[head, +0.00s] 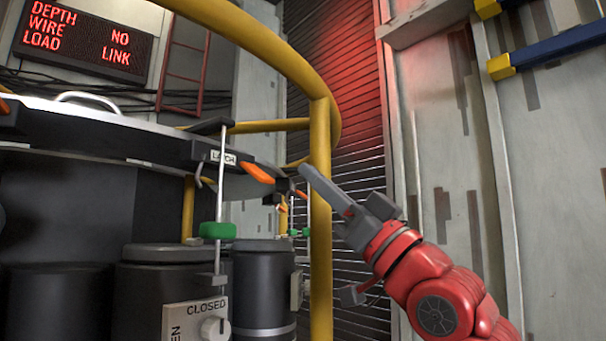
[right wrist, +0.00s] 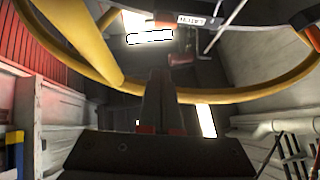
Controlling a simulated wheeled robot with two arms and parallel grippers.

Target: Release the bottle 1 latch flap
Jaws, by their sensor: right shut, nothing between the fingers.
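I cannot tell which flap belongs to bottle 1. My right gripper (head: 305,172) is shut and empty. Its tips appear in front of the yellow post, right of the nearest flap and apart from it. My left gripper is not in view.
A yellow ring rail (head: 275,52) with an upright yellow post (head: 320,220) stands around the rosette. Dark bottles (head: 262,285) hang below, with a green knob (head: 217,230) on a thin rod and a "CLOSED" dial panel (head: 197,320). A grey wall (head: 445,130) stands at right.

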